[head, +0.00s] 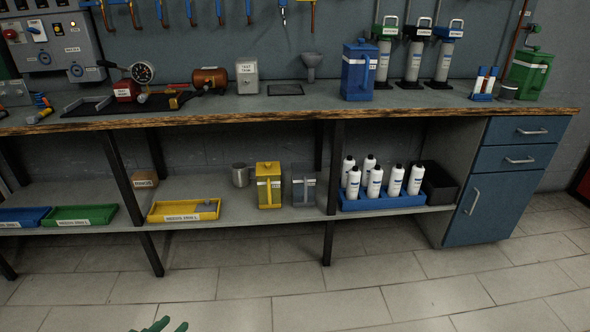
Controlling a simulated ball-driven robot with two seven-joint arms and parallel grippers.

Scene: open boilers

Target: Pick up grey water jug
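The grey water jug (304,187) appears to be the grey jug with a pale label on the lower shelf (270,218). It stands upright, right of a yellow jug (268,186) and close beside it, left of a dark table leg. My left gripper (168,326) shows only as green fingertips at the bottom edge. The tips are apart with nothing seen between them, well short of the shelf and left of the grey jug. The rest of it is cut off by the frame. My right gripper is not in view.
A blue crate of white bottles (385,201) stands right of the leg. A yellow tray (184,210) and a metal cup (240,175) are left of the jugs. The workbench top (300,112) overhangs the shelf. The tiled floor in front is clear.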

